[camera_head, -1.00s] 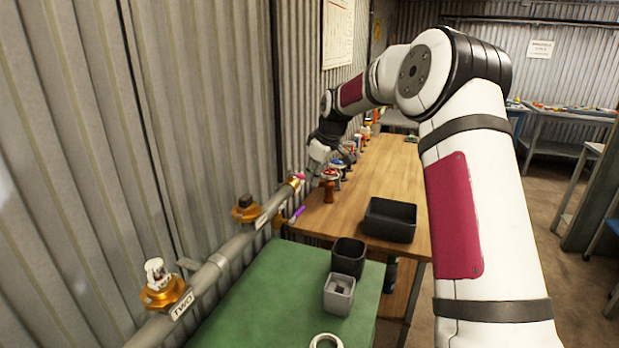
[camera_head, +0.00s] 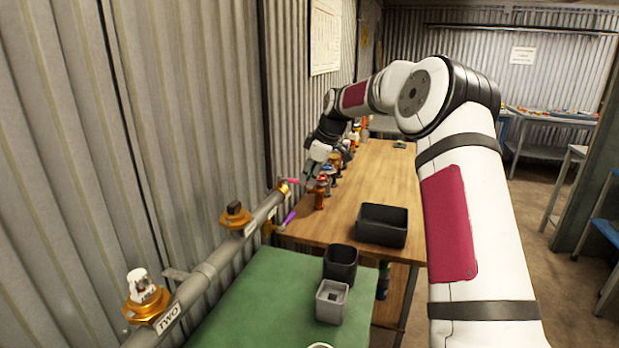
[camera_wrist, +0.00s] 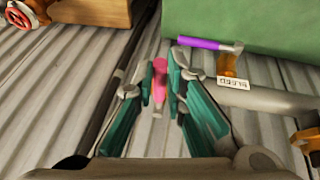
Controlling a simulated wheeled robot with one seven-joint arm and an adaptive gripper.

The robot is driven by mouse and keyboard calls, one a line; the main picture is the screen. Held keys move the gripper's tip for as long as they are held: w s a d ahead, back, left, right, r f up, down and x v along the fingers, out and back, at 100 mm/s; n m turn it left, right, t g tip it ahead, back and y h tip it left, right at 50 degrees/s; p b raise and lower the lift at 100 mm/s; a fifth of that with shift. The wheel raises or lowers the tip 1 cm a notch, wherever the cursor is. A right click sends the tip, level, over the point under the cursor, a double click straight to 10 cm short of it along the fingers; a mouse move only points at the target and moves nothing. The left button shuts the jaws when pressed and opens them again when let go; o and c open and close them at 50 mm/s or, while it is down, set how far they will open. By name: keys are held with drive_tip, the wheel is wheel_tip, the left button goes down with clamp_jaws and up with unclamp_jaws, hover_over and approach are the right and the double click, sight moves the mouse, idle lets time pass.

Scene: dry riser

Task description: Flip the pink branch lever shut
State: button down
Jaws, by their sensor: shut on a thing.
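The pink branch lever (camera_wrist: 159,82) shows between the two fingers of my gripper (camera_wrist: 157,100) in the wrist view. My gripper is shut on it; where exactly the fingers touch it is hard to make out. In the head view the pink lever (camera_head: 291,181) sticks out to the right from the brass fitting at the far end of the grey pipe (camera_head: 216,263). My gripper (camera_head: 310,182) is just right of it there, its fingertips small and blurred.
A purple lever (camera_wrist: 210,43) sits beside a BLEED label (camera_wrist: 232,84) in the wrist view. Several valves, one an orange-brown valve (camera_head: 321,191), stand along the wooden table (camera_head: 390,185). A black bin (camera_head: 381,225) lies to the right. Corrugated wall (camera_head: 190,110) rises close on the left.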

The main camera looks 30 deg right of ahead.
drive_tip(key=c, duration=1.6)
unclamp_jaws()
drive_tip(key=shift+c, duration=0.2)
drive_tip(key=v, duration=1.2)
